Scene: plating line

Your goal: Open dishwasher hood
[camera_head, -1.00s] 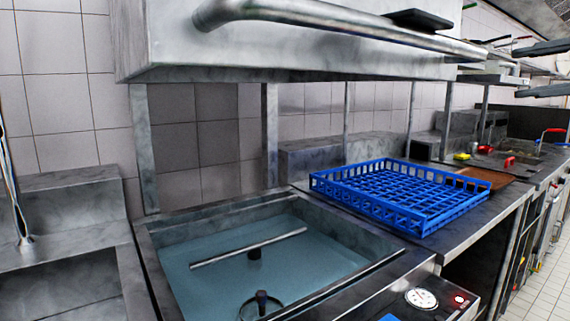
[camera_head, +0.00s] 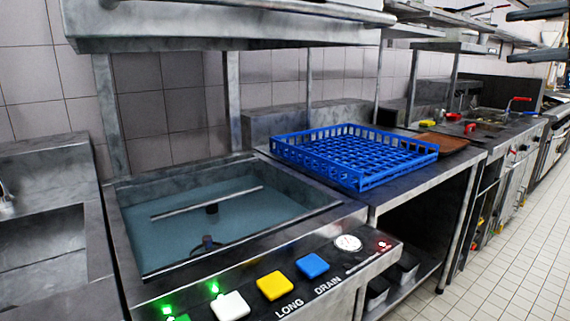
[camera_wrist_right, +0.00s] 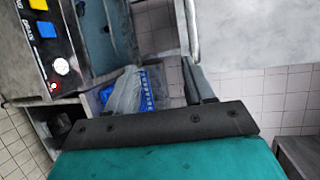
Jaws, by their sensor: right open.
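The dishwasher hood (camera_head: 230,32) is raised, with a wide gap between its lower edge and the wash basin (camera_head: 125,225). Its tubular handle (camera_head: 320,9) runs along the front at the top of the head view, partly cut off. The basin lies uncovered, with a spray arm (camera_head: 207,203) inside. My right gripper (camera_head: 537,34) is open and empty at the upper right of the head view, apart from the handle there. In the right wrist view its two fingers (camera_wrist_right: 163,88) are spread, with the handle bar (camera_wrist_right: 190,30) beyond them. My left gripper is out of view.
A blue rack (camera_head: 355,158) stands on the counter right of the basin. The control panel (camera_head: 345,268) with coloured buttons is at the front. A sink (camera_head: 40,240) is at the left. The tiled floor (camera_head: 500,240) at right is clear.

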